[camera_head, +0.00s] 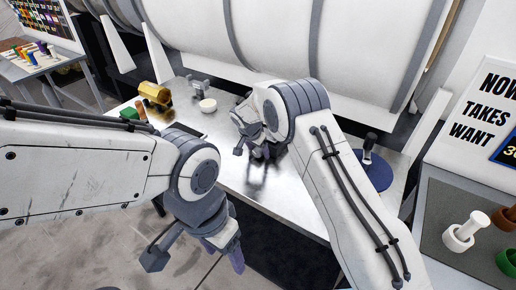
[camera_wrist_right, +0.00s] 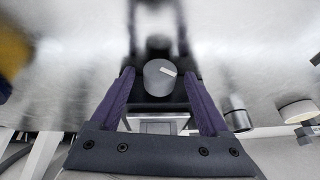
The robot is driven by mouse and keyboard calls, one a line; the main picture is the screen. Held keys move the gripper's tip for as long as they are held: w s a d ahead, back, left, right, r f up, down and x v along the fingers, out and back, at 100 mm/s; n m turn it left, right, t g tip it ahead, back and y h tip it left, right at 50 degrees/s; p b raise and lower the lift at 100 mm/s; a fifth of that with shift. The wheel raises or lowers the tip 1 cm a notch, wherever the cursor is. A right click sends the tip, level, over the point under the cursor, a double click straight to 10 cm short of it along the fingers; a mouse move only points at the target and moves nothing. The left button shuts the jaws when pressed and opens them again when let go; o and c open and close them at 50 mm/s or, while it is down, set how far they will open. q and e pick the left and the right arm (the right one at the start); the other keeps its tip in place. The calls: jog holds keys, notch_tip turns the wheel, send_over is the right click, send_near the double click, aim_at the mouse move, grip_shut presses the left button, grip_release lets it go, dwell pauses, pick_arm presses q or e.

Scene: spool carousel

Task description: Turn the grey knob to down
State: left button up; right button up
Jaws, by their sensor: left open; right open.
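The grey knob (camera_wrist_right: 158,78) is a short round cylinder with a white line on its face, pointing toward the right in the right wrist view. It sits on a dark mount. My right gripper (camera_wrist_right: 160,84) has its two purple fingers spread, one on each side of the knob; I cannot tell whether they touch it. In the head view the knob is hidden behind my right wrist and gripper, low over the metal table (camera_head: 235,170). My left gripper (camera_head: 224,250) hangs empty in front of the table's front edge, fingers down.
On the table stand a yellow object (camera_head: 154,94), a white bowl (camera_head: 208,105) and a dark flat tray. A blue disc (camera_head: 376,172) with a black post is at the right. A side table at far right holds mortars (camera_head: 460,238).

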jog(key=shift+c, duration=0.3)
grip_shut()
jog(key=shift+w+f+h+b, duration=0.15)
jog(key=shift+f+h+b, duration=0.05)
jog(key=shift+h+b, duration=0.15)
jog(key=shift+w+a+n+g+h+b, duration=0.15)
jog(key=shift+n+g+h+b, duration=0.15)
jog(key=shift+g+h+b, duration=0.45)
jog(key=shift+g+h, duration=0.25)
jog(key=shift+h, duration=0.05)
jog(key=shift+r+b, duration=0.1)
jog(key=shift+b, duration=0.3)
jog(key=shift+h, duration=0.3)
jog(key=shift+o, duration=0.3)
grip_release()
